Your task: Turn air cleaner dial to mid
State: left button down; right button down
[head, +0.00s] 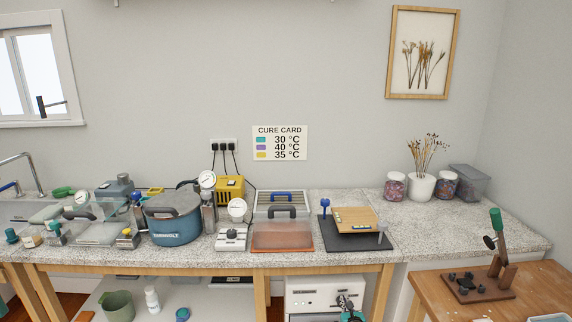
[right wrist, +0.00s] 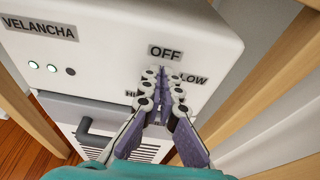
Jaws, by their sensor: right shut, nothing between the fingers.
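The air cleaner (head: 308,298) is a white box under the counter. In the right wrist view its front panel (right wrist: 110,60) bears the name VELANCHA, two lit lights and one dark one. The labels OFF (right wrist: 165,53) and LOW (right wrist: 193,79) show, and a third label is partly covered, with only "HI" readable. My right gripper (right wrist: 165,82) is shut and empty, its fingertips in front of the panel among these labels. The dial is hidden behind the fingers, so its setting and any contact cannot be told. In the head view my right gripper (head: 345,301) is at the cleaner's front. My left gripper is not in view.
Wooden table legs (head: 385,290) stand close on the cleaner's right. A handle (right wrist: 90,131) and vent slots lie below the panel. The granite counter (head: 440,232) is above, with a blue pot (head: 172,225) and other gear. A wooden side table (head: 530,290) stands right.

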jog(key=shift+d+r, duration=0.1)
jog(key=shift+d, duration=0.05)
jog(key=shift+s+r, duration=0.1)
jog(key=shift+r, duration=0.1)
jog(key=v, duration=0.2)
jog(key=f+v, duration=0.1)
jog(key=v, duration=0.2)
jog(key=shift+s, duration=0.5)
